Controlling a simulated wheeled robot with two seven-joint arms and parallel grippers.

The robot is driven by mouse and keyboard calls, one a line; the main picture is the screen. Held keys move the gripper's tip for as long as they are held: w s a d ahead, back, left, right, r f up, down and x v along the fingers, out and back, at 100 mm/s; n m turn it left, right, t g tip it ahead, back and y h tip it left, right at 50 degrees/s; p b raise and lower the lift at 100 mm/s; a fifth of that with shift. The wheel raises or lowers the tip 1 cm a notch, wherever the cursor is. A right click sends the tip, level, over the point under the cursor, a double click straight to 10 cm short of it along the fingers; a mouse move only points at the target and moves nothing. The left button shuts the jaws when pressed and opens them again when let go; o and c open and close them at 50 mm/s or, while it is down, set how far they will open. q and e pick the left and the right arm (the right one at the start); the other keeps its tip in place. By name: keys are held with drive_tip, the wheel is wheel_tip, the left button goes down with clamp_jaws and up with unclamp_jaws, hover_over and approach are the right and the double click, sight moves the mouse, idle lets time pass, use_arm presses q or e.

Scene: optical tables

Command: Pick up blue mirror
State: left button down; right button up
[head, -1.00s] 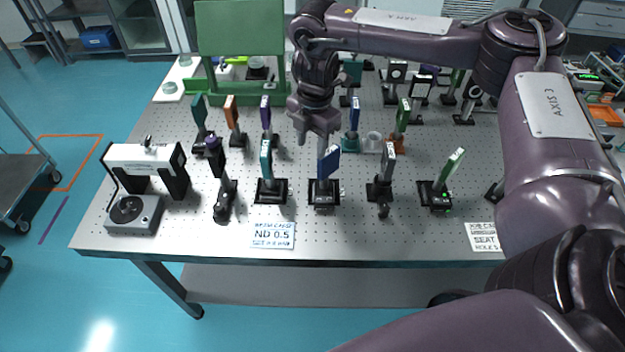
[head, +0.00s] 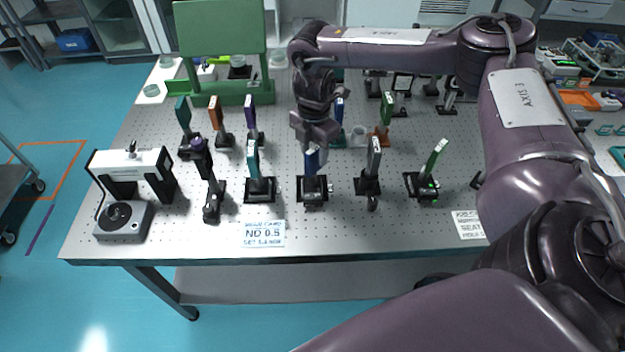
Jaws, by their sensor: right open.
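The blue mirror (head: 312,162) is a dark blue plate on a short post with a black base (head: 313,196). It stands upright in the front row on the perforated optical table (head: 345,228). My right gripper (head: 316,143) points down from above, with its open fingers at the top of the blue plate. The fingers hide the plate's upper part, and I cannot tell whether they touch it. My left gripper is not in view.
A teal-plated mount (head: 252,160) stands just left and a grey-plated mount (head: 374,155) just right. Another blue-plated mount (head: 339,108) stands behind. A white bridge-shaped device (head: 130,163) is at the left. The table's front strip is mostly clear, with a label card (head: 263,234).

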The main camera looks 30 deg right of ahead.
clamp_jaws()
drive_tip(key=shift+w+r, duration=0.1)
idle(1.2)
